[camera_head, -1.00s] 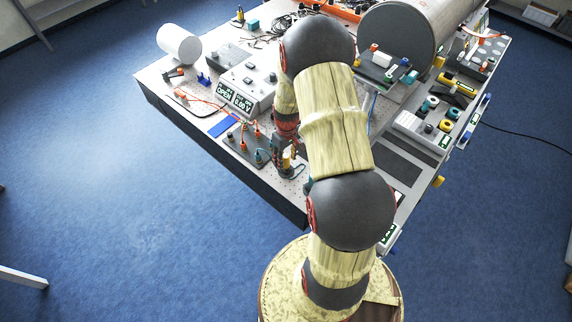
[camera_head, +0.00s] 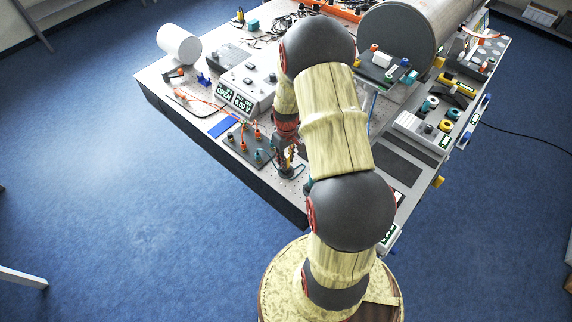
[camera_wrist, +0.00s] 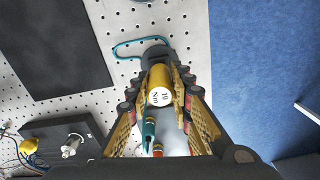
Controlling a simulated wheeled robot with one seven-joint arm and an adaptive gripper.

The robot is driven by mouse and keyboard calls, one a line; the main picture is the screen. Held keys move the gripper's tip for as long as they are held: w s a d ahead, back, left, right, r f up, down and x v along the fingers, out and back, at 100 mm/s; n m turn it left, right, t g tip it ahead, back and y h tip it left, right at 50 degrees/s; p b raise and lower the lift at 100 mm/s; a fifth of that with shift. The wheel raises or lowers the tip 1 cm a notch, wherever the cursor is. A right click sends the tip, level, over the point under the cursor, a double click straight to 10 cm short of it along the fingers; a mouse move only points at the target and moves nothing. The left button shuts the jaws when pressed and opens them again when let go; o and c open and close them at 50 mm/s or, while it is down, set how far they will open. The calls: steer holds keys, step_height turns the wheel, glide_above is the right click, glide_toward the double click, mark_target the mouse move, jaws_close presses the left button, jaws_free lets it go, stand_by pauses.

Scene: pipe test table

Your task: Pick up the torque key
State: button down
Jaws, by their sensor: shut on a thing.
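The torque key (camera_wrist: 160,84) is a yellow cylinder with a white end face reading "10 Nm". In the wrist view it sits between the two fingers of my gripper (camera_wrist: 160,98), which are shut on it. A dark grey part shows at its far end, beside a teal cord loop (camera_wrist: 127,46) on the perforated table. I cannot tell whether the key is clear of the table. In the head view my gripper (camera_head: 287,160) is at the table's near edge, and the key is mostly hidden there.
A dark board with plugs and cables (camera_head: 248,146) stands left of my gripper. A meter box (camera_head: 247,82) is behind it. A dark flat mat (camera_wrist: 55,45) lies left in the wrist view. Blue floor (camera_wrist: 260,60) lies beyond the table edge at right.

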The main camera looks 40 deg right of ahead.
mark_target(286, 154)
steer(key=shift+r, duration=0.45)
step_height(286, 154, up, 2)
steer(key=shift+r+b, duration=0.25)
steer(key=shift+b, duration=0.05)
steer(key=s+a+r, duration=0.2)
steer(key=s+r, duration=0.7)
steer(key=s, duration=0.4)
steer(key=shift+s+a+r+b, duration=0.25)
steer(key=shift+s+r+b, duration=0.05)
steer(key=shift+s+b, duration=0.15)
